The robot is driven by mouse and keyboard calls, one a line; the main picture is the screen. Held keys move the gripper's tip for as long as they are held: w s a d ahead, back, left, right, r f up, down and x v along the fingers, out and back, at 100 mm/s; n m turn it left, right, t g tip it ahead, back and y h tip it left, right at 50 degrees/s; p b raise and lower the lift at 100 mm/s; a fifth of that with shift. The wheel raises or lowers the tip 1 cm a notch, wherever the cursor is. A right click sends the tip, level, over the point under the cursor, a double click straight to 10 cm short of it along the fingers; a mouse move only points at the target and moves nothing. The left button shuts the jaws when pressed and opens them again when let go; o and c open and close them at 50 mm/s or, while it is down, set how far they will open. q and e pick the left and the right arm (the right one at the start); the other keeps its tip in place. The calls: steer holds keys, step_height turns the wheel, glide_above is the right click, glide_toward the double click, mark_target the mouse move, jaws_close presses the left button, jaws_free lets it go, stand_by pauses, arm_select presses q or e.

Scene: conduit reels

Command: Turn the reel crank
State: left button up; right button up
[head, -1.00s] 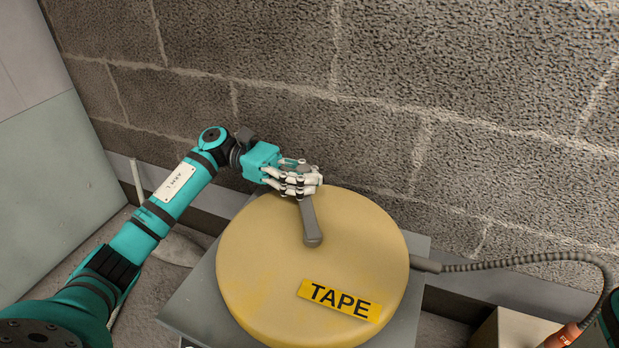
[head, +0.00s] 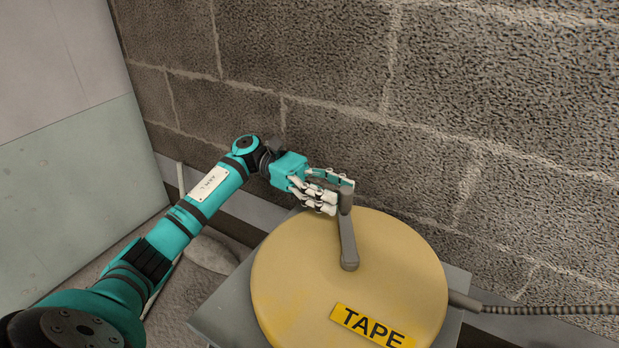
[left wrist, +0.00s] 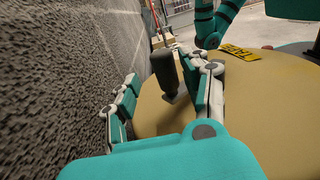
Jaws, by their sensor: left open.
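The yellow reel (head: 300,275) lies flat and carries a black-on-yellow TAPE label (head: 372,326). Its grey crank (head: 348,243) runs from near the reel's middle toward the wall, with an upright handle (head: 346,199) at its far end. My left gripper (head: 333,192) is open at the handle. In the left wrist view the dark handle (left wrist: 165,70) stands between the spread fingers, closer to the right-hand ones, and I cannot tell whether they touch. My right gripper is not in view.
A block wall (head: 400,110) rises close behind the reel. The reel rests on a grey stand (head: 228,316). A ribbed conduit (head: 540,310) leaves the reel at the right. A pale panel (head: 70,160) stands at the left.

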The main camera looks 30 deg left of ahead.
arm_select(q)
steer(key=a, duration=0.8)
steer(key=shift+w+a, duration=0.25)
steer(key=shift+c, duration=0.4)
